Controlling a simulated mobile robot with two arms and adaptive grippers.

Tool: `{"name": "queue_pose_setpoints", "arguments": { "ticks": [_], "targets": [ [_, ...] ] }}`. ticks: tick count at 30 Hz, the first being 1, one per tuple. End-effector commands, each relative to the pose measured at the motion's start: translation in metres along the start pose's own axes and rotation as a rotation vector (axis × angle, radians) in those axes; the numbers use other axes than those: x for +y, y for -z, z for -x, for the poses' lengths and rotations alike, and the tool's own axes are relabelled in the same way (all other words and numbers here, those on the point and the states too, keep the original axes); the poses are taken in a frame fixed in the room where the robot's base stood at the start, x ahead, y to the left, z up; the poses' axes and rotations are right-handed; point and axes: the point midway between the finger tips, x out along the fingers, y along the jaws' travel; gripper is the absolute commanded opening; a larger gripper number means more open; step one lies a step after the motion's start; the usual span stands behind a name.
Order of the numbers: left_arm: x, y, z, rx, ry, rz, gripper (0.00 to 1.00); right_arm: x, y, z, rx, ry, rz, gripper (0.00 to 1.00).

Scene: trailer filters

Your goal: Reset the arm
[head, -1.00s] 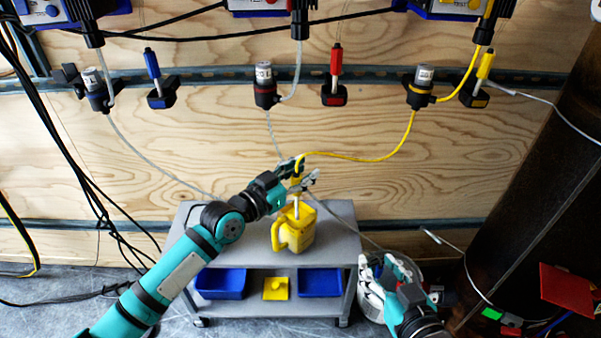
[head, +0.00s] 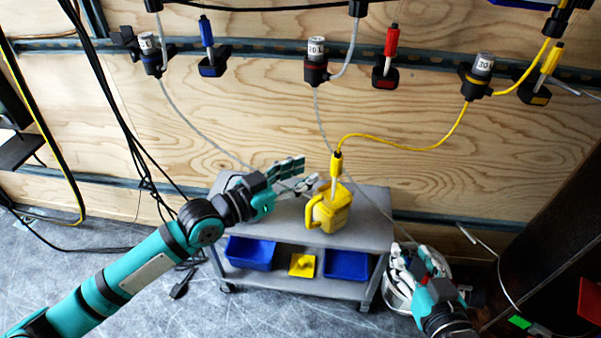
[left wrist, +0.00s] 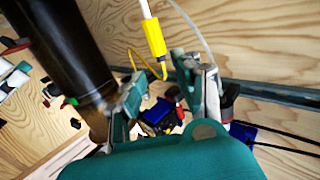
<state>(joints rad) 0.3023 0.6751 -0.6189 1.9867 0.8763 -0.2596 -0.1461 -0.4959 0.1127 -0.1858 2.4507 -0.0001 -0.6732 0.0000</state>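My left gripper (head: 308,174) is open and empty, above the grey cart at the left of the yellow jug (head: 333,209). A yellow plug (head: 337,164) on a yellow hose stands upright at the jug's opening, apart from the left fingers. In the left wrist view, the open left fingers (left wrist: 168,92) have nothing between them, and a yellow plug (left wrist: 153,38) with a pale tube shows beyond them. My right gripper (head: 414,258) is low at the right of the cart, with its fingers spread and nothing visible in them.
The grey cart (head: 382,222) has blue bins (head: 347,265) and a yellow piece (head: 302,265) on its lower shelf. Hoses and filter holders (head: 316,62) hang along the plywood wall. A dark cylinder (head: 545,235) stands at right. Black cables hang at left.

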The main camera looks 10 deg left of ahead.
Motion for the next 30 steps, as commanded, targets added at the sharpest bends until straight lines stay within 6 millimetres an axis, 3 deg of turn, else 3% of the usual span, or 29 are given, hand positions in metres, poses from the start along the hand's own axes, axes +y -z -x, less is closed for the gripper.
{"name": "queue_pose_setpoints", "arguments": {
  "ticks": [14,18,23,30],
  "targets": [
    [0.001,0.000,0.000,0.000,0.000,0.001,0.33,0.000,0.000,0.000,0.000,0.000,0.000,0.40],
    [0.024,-0.008,0.004,-0.001,0.001,0.014,0.33,0.000,0.000,0.000,0.000,0.000,0.000,0.40],
    [0.059,-0.019,0.025,-0.017,0.083,0.041,0.33,0.000,0.000,0.000,0.000,0.000,0.000,0.40],
    [0.059,-0.036,0.068,-0.092,0.276,0.069,0.33,0.000,0.000,0.000,0.000,0.000,0.000,0.40]
  ]
}}
